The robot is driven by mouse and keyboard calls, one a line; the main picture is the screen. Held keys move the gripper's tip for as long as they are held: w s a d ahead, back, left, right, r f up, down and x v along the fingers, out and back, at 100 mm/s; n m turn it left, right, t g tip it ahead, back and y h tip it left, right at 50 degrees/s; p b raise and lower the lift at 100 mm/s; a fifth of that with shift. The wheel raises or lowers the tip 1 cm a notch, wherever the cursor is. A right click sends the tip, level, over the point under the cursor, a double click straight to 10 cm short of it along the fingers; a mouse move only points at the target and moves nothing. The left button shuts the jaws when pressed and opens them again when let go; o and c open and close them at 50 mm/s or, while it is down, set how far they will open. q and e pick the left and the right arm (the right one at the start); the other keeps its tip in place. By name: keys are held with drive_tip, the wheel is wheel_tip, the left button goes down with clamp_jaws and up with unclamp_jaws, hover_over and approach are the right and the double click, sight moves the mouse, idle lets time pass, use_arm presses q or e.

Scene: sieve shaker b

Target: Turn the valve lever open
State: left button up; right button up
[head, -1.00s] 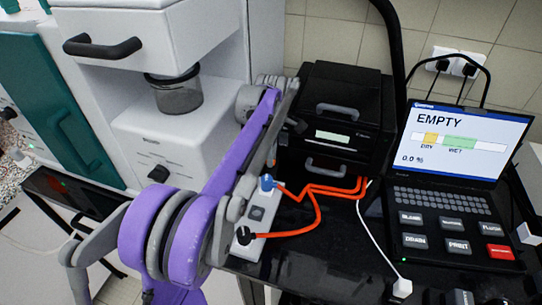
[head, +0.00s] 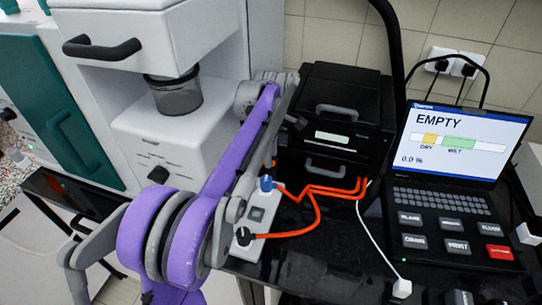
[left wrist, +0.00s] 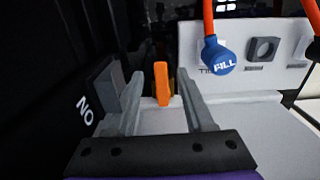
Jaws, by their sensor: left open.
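The orange lever (left wrist: 161,84) stands upright in the left wrist view, in the gap between the two grey fingers of my left gripper (left wrist: 159,92). The fingers are open, one on each side of it. Gaps show on both sides, and I cannot see contact. In the head view my purple and grey left arm reaches up and right to the black device (head: 335,120). It hides the lever and most of the gripper there. My right gripper is not in view.
A white socket strip (head: 256,218) holds a blue plug marked FILL (left wrist: 217,56), with orange cables (head: 318,205) close by. A laptop (head: 462,140) reads EMPTY at right. A white cabinet (head: 160,135) with a grey cup stands at left.

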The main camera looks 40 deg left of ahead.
use_arm(q)
wheel_tip(320, 180, up, 10)
drive_tip(key=shift+p, duration=0.45)
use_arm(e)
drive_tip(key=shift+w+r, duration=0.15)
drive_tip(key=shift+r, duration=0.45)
use_arm(q)
drive_tip(key=shift+f, duration=0.2)
